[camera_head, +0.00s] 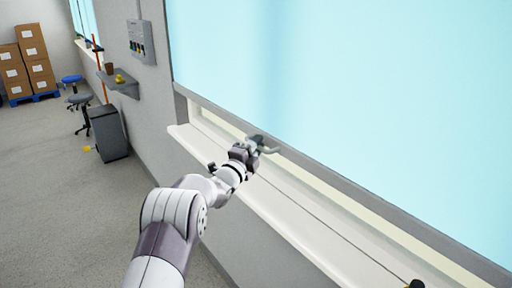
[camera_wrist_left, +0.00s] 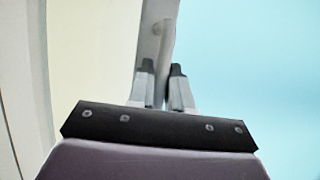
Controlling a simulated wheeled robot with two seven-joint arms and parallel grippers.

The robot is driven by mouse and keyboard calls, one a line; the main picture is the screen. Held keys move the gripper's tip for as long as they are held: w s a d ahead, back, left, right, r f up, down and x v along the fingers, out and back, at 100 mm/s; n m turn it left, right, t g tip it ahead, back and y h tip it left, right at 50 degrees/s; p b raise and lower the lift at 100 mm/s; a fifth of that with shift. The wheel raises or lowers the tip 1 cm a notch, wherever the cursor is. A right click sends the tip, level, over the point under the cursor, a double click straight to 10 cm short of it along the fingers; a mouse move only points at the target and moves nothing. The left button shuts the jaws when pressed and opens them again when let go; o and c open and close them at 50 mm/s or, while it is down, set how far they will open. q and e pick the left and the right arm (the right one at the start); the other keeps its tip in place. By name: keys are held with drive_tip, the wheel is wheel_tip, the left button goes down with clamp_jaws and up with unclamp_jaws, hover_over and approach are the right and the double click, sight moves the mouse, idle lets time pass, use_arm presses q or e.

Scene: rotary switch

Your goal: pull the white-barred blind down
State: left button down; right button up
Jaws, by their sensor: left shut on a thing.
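The light-blue blind (camera_head: 340,80) hangs over the window, and its bottom bar (camera_head: 350,188) looks grey rather than white. The bar is a little above the pale sill (camera_head: 285,212), with a narrow cream gap between. My left gripper (camera_head: 258,147) is at the bar, shut on a small pale grey handle on it. In the left wrist view, the fingers (camera_wrist_left: 163,85) close around the handle (camera_wrist_left: 167,45), with the bar (camera_wrist_left: 151,35) behind it and the blind (camera_wrist_left: 250,70) to the right. The gripper hides part of the handle. My right gripper is not in view.
A wall shelf (camera_head: 120,83) with small items juts out left of the window, below a grey switch panel (camera_head: 140,40). A grey cabinet (camera_head: 108,134) stands on the floor. A small dark object (camera_head: 416,284) is at the bottom right.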

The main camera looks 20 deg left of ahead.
use_arm(q)
wheel_tip(320, 180, down, 8)
drive_tip(key=b, duration=0.6)
drive_tip(key=shift+f, duration=0.25)
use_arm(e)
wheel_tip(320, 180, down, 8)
use_arm(q)
drive_tip(key=shift+d+f, duration=0.1)
drive_tip(key=shift+f, duration=0.05)
drive_tip(key=c, duration=1.1)
unclamp_jaws()
drive_tip(key=shift+r, duration=0.2)
drive_tip(key=b+v, duration=0.1)
drive_tip(key=v, duration=1.1)
drive_tip(key=shift+s, duration=0.4)
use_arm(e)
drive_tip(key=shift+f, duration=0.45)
